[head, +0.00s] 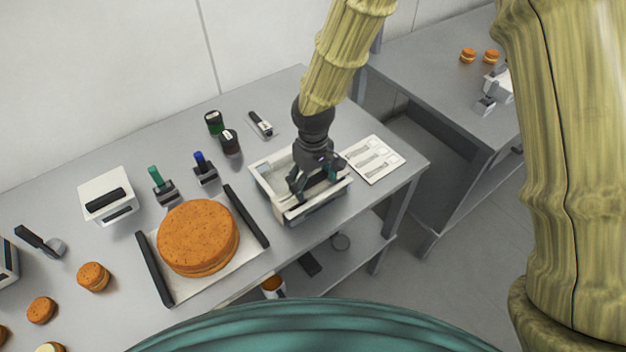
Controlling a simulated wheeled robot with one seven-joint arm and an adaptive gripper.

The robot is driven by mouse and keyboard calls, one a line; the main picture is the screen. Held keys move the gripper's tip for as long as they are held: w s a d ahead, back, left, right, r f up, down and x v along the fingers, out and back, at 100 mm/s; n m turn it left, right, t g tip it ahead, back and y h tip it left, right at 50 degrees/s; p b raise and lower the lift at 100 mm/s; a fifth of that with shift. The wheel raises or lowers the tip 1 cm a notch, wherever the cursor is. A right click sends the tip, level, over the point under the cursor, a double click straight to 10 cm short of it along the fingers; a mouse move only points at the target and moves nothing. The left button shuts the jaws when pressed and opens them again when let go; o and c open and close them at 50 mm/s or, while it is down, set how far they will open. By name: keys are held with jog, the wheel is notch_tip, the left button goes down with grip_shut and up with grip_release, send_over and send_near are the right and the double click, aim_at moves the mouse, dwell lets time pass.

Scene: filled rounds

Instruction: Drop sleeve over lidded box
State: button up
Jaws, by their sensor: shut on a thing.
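A cream, open-topped rectangular sleeve (262,177) stands at the right part of the grey table, with a greyer lower part below its near rim. My gripper (314,192) points down into its opening, dark fingers close to the near side. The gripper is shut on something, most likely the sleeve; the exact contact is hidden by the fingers. A small teal patch shows beside the fingers. I cannot clearly make out a lidded box; whatever lies inside the sleeve is mostly covered by my gripper.
A large orange-brown round (198,236) lies on a white board with black side bars (154,268). A white card (373,159) with slots lies right of the sleeve. Dark jars (214,123), stamps (205,168) and a white box (107,196) stand behind. Small rounds (93,277) lie left.

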jog(key=shift+f, duration=0.15)
jog(key=o, duration=0.9)
jog(key=shift+r+p, duration=2.7)
jog(key=shift+r, duration=0.8)
